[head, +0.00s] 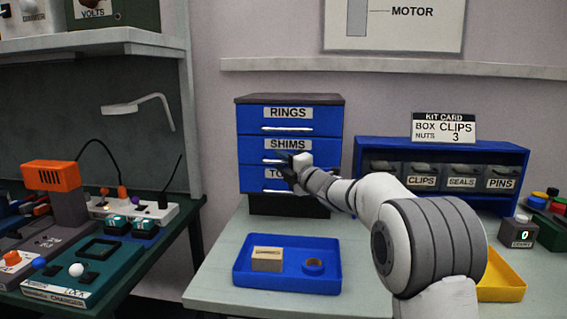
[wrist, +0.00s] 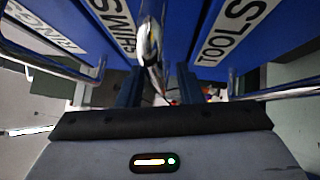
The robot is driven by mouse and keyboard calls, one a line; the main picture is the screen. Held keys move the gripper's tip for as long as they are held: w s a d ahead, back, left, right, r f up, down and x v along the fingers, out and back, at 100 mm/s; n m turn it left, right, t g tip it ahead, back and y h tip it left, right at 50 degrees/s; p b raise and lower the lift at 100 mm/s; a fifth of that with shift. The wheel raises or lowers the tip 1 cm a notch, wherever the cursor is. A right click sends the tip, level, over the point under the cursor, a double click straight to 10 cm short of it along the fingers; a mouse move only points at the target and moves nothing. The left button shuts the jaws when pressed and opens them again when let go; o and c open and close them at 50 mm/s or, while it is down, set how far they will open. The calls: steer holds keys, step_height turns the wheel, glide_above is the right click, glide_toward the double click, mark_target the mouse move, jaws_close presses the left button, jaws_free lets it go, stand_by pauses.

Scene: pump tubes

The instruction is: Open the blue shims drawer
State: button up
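The blue drawer cabinet stands on the bench with three drawers labelled RINGS, SHIMS and TOOLS. The blue shims drawer (head: 258,146) is the middle one and looks flush with the others in the head view. My gripper (head: 284,160) is at its front and hides the right part of its handle. In the wrist view the metal shims handle (wrist: 150,48) passes between the two dark fingers of my gripper (wrist: 158,86). The fingers stand apart, and a gap shows beside the handle. The SHIMS label (wrist: 113,25) is partly cut off.
The rings drawer (head: 250,119) is above and the tools drawer (head: 250,178) below, both with protruding bar handles. A blue tray (head: 287,284) with a box and a tape roll lies in front. A blue bin rack (head: 470,147) stands to the right.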

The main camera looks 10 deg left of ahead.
jaws_close()
stand_by(0.4)
